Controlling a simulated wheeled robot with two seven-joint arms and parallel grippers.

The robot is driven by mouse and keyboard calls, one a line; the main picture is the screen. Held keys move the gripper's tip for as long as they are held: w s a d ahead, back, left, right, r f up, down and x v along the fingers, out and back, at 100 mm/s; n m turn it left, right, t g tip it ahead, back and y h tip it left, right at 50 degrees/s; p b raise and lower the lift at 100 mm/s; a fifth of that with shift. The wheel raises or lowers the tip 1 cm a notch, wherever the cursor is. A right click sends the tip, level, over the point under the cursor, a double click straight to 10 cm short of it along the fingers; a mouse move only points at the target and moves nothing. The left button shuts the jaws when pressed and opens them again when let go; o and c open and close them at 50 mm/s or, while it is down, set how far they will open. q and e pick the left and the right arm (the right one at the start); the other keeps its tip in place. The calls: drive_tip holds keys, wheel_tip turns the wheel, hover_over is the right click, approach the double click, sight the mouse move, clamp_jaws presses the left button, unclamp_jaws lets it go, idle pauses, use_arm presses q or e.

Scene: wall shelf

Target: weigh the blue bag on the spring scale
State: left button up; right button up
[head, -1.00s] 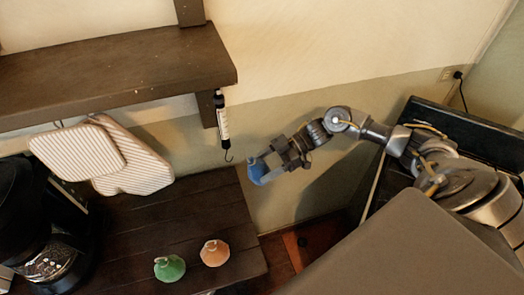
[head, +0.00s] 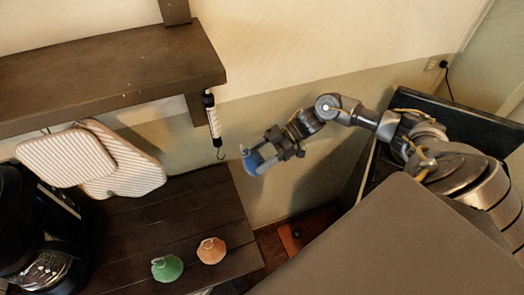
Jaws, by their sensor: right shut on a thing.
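The blue bag (head: 252,163) is in my right gripper (head: 265,155), which is shut on it in mid-air past the right edge of the counter. The gripper partly covers the bag. The spring scale (head: 212,116) is a black and white tube hanging at the right end of the wall shelf (head: 110,72). Its hook (head: 221,153) hangs free at the bottom, just left of the bag. In the picture a small gap shows between hook and bag; I cannot tell the depth between them. My left gripper is not in view.
A green bag (head: 167,268) and an orange bag (head: 211,250) sit on the dark wooden counter (head: 200,205). Striped pot holders (head: 125,165) hang under the shelf. A black coffee machine (head: 35,230) stands at the left. A dark piece of furniture (head: 450,125) is behind my right arm.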

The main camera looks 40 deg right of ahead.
sight(246, 161)
drive_tip(key=shift+w+a+p, duration=0.15)
drive_tip(key=shift+w+a, duration=0.05)
drive_tip(key=shift+a, duration=0.55)
drive_tip(key=shift+w+a+p, duration=0.15)
drive_tip(key=shift+a, duration=0.55)
drive_tip(key=shift+w+a, duration=0.15)
drive_tip(key=shift+a, duration=0.4)
drive_tip(key=shift+w+a+f+p, duration=0.1)
drive_tip(key=shift+a+p, duration=0.25)
drive_tip(key=shift+a, duration=0.1)
drive_tip(key=shift+f, duration=0.1)
drive_tip(key=shift+w+a+f, duration=0.1)
drive_tip(key=shift+a+f, duration=0.2)
drive_tip(key=shift+f, duration=0.1)
drive_tip(key=shift+f+b, duration=0.15)
drive_tip(key=shift+b, duration=0.2)
